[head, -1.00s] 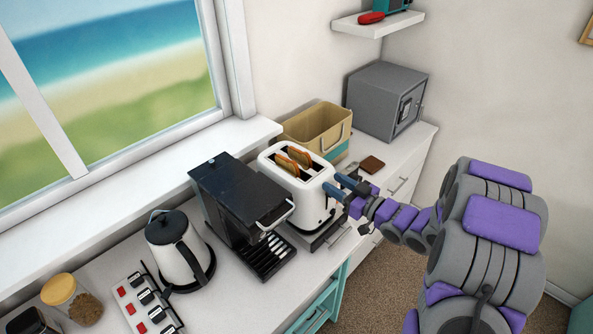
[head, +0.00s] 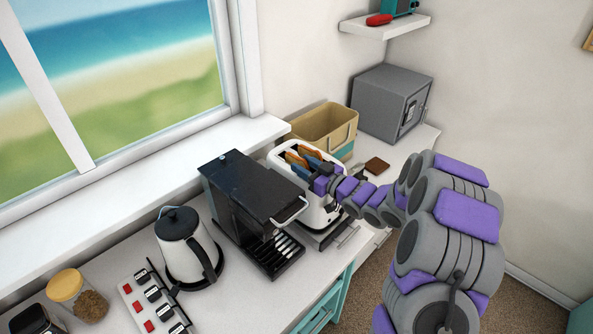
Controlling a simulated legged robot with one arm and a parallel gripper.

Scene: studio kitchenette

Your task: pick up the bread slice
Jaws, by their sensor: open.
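Two bread slices (head: 296,159) stand upright in the slots of the white toaster (head: 327,214), their tops above its rim. My gripper (head: 304,164) is over the toaster with its blue fingers open, right at the tops of the slices. One finger seems to lie to each side of a slice, but I cannot tell whether they touch it. My gripper and wrist hide part of the slices and the toaster's top.
A black coffee machine (head: 247,200) stands close to the left of the toaster. A tan bin (head: 325,128) is behind it and a grey safe (head: 390,101) farther back. A kettle (head: 184,245) stands at the front left. A brown item (head: 377,164) lies right of the bin.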

